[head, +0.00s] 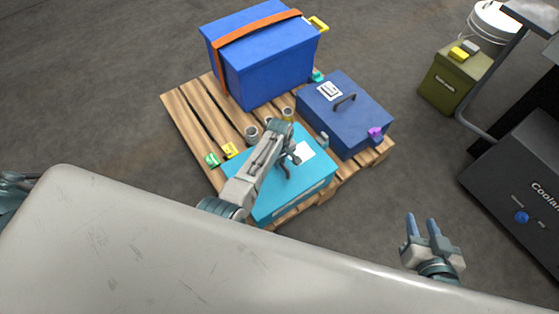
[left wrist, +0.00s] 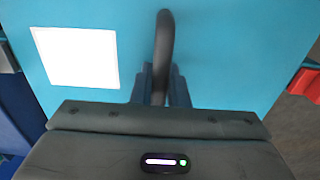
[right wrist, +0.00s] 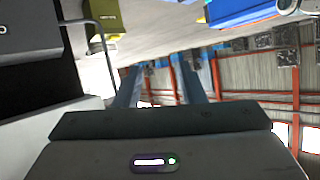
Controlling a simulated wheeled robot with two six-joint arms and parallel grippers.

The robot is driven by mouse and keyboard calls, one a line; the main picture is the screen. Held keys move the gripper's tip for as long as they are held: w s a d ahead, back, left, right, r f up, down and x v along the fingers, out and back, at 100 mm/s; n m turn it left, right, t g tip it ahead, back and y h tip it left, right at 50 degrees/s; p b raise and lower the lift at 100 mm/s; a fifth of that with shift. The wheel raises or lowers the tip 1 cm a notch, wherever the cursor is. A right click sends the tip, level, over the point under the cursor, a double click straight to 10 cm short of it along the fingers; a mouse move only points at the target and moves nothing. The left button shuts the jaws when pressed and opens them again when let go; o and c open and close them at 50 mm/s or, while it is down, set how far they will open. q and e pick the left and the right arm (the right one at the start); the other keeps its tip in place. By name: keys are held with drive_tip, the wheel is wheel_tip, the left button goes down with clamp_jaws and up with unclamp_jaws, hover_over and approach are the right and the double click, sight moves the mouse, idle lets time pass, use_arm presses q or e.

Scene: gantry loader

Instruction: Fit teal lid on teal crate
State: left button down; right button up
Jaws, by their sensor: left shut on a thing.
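The teal lid (head: 312,170) has a white label and a dark handle, and lies over the teal crate (head: 265,212) on the pallet. From above the two look lined up, but I cannot tell whether the lid is fully seated. My left gripper (head: 287,168) is at the lid's middle. In the left wrist view, the left gripper (left wrist: 160,85) is shut on the dark handle (left wrist: 165,40) of the teal lid (left wrist: 215,50). My arm hides part of the lid and crate. My right gripper (head: 421,222) is open and empty, away to the right; it also shows in its wrist view (right wrist: 158,85).
The wooden pallet (head: 190,115) also bears a large blue box (head: 270,65) with an orange strap and a dark blue lidded box (head: 358,133). Small cylinders and coloured clips are beside the teal crate. An olive box (head: 445,83) and a dark coolant machine (head: 515,190) stand right.

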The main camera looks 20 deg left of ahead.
use_arm(q)
drive_tip(key=c, duration=1.3)
unclamp_jaws()
drive_tip(key=shift+f, duration=0.1)
drive_tip(key=shift+c, duration=0.2)
use_arm(e)
drive_tip(key=shift+f, duration=0.15)
